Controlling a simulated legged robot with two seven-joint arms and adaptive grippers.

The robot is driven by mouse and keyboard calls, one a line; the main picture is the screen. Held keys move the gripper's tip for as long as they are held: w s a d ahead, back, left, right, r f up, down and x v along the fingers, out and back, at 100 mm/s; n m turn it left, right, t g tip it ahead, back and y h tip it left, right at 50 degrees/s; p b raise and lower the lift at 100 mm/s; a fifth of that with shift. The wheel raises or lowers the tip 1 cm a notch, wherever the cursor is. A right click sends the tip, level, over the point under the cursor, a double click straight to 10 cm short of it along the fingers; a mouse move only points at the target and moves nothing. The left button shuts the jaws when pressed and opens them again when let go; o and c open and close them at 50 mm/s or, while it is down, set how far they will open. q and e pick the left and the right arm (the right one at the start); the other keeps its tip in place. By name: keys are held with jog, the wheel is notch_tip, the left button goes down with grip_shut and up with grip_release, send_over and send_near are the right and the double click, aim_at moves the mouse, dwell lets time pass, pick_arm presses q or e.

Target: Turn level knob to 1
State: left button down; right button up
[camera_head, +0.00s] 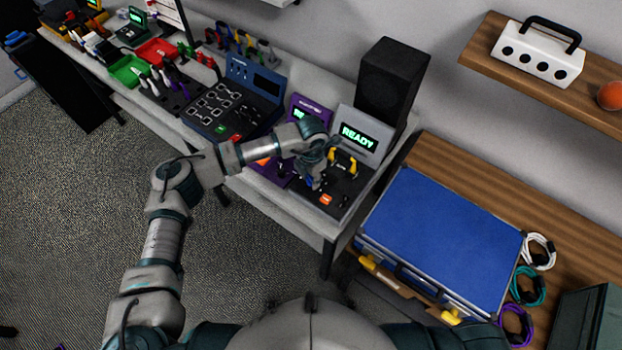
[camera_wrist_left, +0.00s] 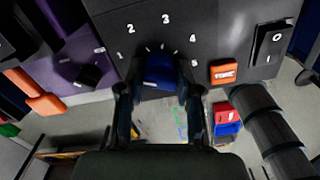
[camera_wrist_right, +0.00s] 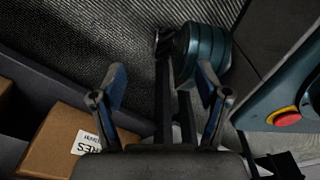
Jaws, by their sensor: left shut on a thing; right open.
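The level knob is blue (camera_wrist_left: 160,72) and sits on a dark panel (camera_wrist_left: 222,35) with the numbers 1 to 5 around it. My left gripper (camera_wrist_left: 156,88) is shut on the knob, with one finger on each side. The knob's pointer is hard to read; small white ticks show just above it. In the head view my left gripper (camera_head: 314,178) reaches down to the front of the device whose screen (camera_head: 358,137) reads READY. My right gripper (camera_wrist_right: 162,85) is open and empty, above the floor, away from the device.
An orange button (camera_wrist_left: 223,71) and a black rocker switch (camera_wrist_left: 270,47) are right of the knob. A purple device (camera_wrist_left: 75,60) with another dark knob stands left. A black speaker (camera_head: 391,80) stands behind. A blue case (camera_head: 440,235) lies on the wooden table at right.

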pick_arm(q)
jog(key=m+b, duration=0.2)
jog(key=m, duration=0.2)
jog(key=shift+w+b, duration=0.15)
jog(key=shift+b, duration=0.25)
jog(key=shift+r+m, duration=0.2)
jog(key=shift+m, duration=0.2)
pick_arm(e)
jog(key=w+a+r, duration=0.1)
jog(key=w+r, duration=0.3)
jog(key=w, duration=0.4)
jog(key=shift+w+a+r, duration=0.2)
jog(key=shift+w+a, duration=0.05)
jog(key=shift+w, duration=0.1)
pick_arm(q)
jog(key=c, duration=1)
grip_release()
jog(key=shift+o, duration=1.1)
jog(key=shift+d+f, duration=0.1)
jog(key=shift+d, duration=0.05)
pick_arm(e)
jog(key=shift+w+d, duration=0.1)
jog(key=shift+w, duration=0.05)
jog(key=shift+f, duration=0.1)
pick_arm(q)
notch_tip(320, 180, up, 12)
